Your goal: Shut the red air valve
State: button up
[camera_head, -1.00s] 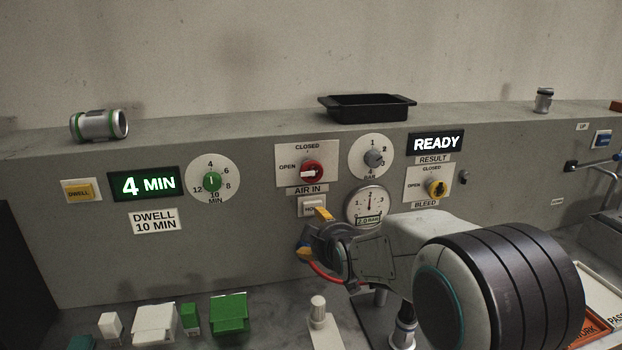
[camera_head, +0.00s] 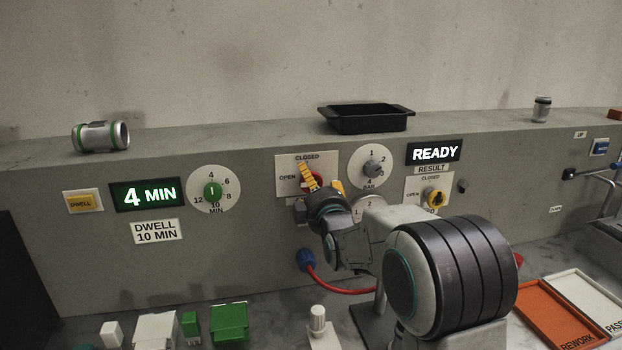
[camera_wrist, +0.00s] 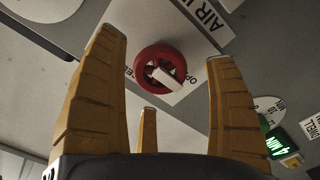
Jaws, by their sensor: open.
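The red air valve (camera_head: 316,180) is a round red knob with a white bar, on a white plate (camera_head: 288,163) marked OPEN at left and CLOSED at top. In the head view my gripper (camera_head: 322,180) is in front of it and hides much of the knob. In the wrist view the whole red knob (camera_wrist: 160,68) shows between and beyond the spread yellow fingers of my gripper (camera_wrist: 164,52). The fingers are open and hold nothing. I cannot tell whether any fingertip touches the plate. The bar's direction is hidden in the head view.
A grey pressure dial (camera_head: 374,168) and a yellow bleed knob (camera_head: 436,197) are close on the right. A gauge (camera_head: 370,207) sits just below, partly covered by my arm. A black tray (camera_head: 366,119) stands on the ledge above. A red hose (camera_head: 335,288) runs below.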

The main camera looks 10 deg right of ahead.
jog(key=shift+w+p, duration=0.35)
jog(key=shift+w, duration=0.85)
jog(key=c, duration=1.2)
